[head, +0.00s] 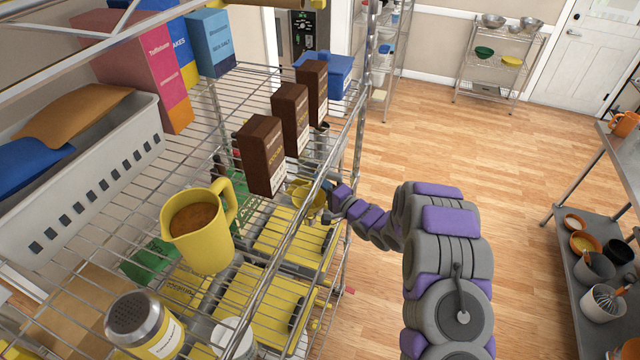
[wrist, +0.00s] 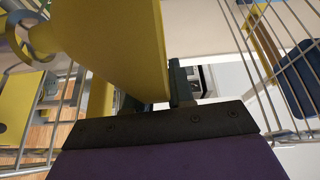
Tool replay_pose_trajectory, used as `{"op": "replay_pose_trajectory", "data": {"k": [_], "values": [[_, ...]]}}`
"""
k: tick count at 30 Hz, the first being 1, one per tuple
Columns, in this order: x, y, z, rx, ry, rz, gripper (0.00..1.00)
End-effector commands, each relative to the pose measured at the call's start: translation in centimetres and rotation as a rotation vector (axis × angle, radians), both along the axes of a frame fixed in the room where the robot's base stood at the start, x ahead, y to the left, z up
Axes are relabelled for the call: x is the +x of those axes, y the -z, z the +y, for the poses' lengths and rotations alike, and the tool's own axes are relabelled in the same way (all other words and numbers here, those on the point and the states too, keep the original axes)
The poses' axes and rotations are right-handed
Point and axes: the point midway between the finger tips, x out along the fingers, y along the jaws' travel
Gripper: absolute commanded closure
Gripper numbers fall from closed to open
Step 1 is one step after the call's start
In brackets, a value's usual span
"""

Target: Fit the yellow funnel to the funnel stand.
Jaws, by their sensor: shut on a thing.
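A yellow funnel (head: 305,196) is on the right side of the wire rack, just below the upper shelf's edge, partly hidden by the rail and wires. My gripper (head: 328,196) reaches in from the right and is shut on it. In the wrist view, the yellow funnel (wrist: 125,45) fills the upper middle, its near part between the dark fingers of my gripper (wrist: 158,92). I cannot clearly make out the funnel stand; a pale ring at the wrist view's left edge is too cut off to identify.
Brown cartons (head: 262,158) stand on the upper shelf close to my gripper. A yellow pitcher (head: 200,228) and a white basket (head: 80,170) are further left. Shelf rails and wires surround the gripper. The wooden floor (head: 440,140) to the right is clear.

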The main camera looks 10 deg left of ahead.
Motion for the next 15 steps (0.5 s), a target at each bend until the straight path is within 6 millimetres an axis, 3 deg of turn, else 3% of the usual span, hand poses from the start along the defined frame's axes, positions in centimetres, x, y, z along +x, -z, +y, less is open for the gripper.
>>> {"op": "replay_pose_trajectory", "data": {"k": [15], "values": [[0.0,1.7,0.0,0.000,0.001,0.000,1.00]]}}
